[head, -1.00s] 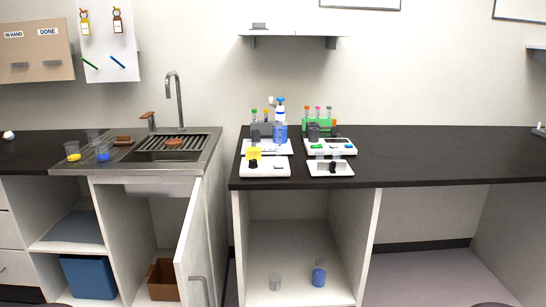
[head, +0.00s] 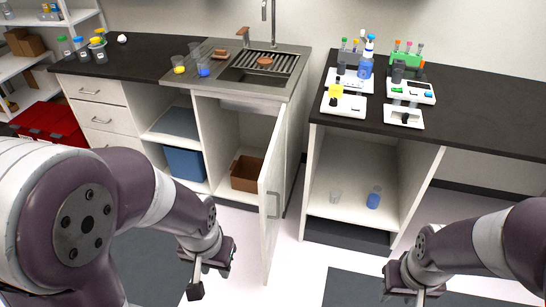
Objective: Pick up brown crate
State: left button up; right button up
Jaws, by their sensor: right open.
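The brown crate (head: 247,172) stands upright on the floor of the open cabinet under the sink, and its inside looks empty. The cabinet door (head: 274,190) is swung open to the right of the crate. My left gripper (head: 196,280) is in front of the cabinet and nearer to me, apart from the crate; I cannot tell how far its fingers are apart. My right gripper (head: 402,297) is at the lower right, open, near the bottom edge of the view and far from the crate.
A blue bin (head: 184,163) stands in the compartment left of the crate. A beaker (head: 335,196) and a blue bottle (head: 374,198) stand in the right cabinet. The counter (head: 465,128) holds lab devices and racks. A red box (head: 52,124) is at the far left.

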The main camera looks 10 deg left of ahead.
aim_at(245, 175)
jog(key=k+u, duration=0.3)
jog(key=i+j, duration=0.5)
jog(key=i+j+z, duration=0.15)
jog(key=i+j, duration=0.35)
jog(key=i+j+z, duration=0.1)
jog(key=i+j, duration=0.45)
jog(key=i+j+z, duration=0.15)
jog(key=i+j, duration=0.5)
jog(key=i+j+z, duration=0.15)
jog(key=i+j, duration=0.35)
jog(key=j, duration=0.15)
